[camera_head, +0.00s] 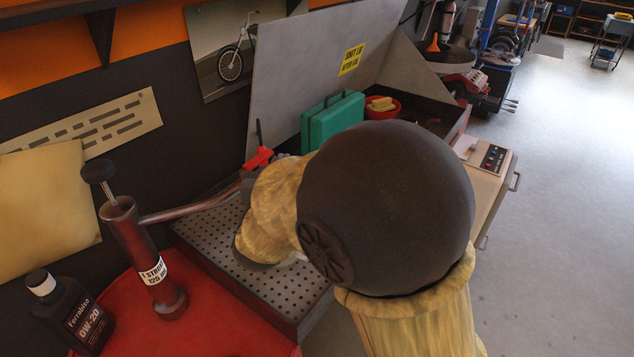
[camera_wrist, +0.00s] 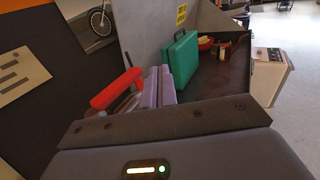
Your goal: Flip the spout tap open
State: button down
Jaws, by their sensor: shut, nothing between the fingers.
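The spout tap shows as a red lever (camera_head: 257,158) at the end of the metal spout pipe (camera_head: 190,207). The pipe comes off an upright oil pump cylinder (camera_head: 138,250) with a black knob on top. In the wrist view the red lever (camera_wrist: 117,88) lies slanted, just left of my gripper (camera_wrist: 161,75). My gripper's grey-purple fingers are together, with nothing between them. I cannot tell whether the fingers touch the lever. In the head view my arm hides most of the gripper. The tap body is partly hidden.
A perforated metal tray (camera_head: 282,292) lies under the spout. A green case (camera_head: 333,119) and a red bowl (camera_head: 382,107) stand behind, by a raised grey panel (camera_head: 300,62). A black oil bottle (camera_head: 68,312) is at the left front. Open floor (camera_head: 560,180) lies to the right.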

jog(key=s+d+b, duration=0.4)
jog(key=s+d, duration=0.4)
jog(key=d, duration=0.2)
jog(key=shift+d, duration=0.15)
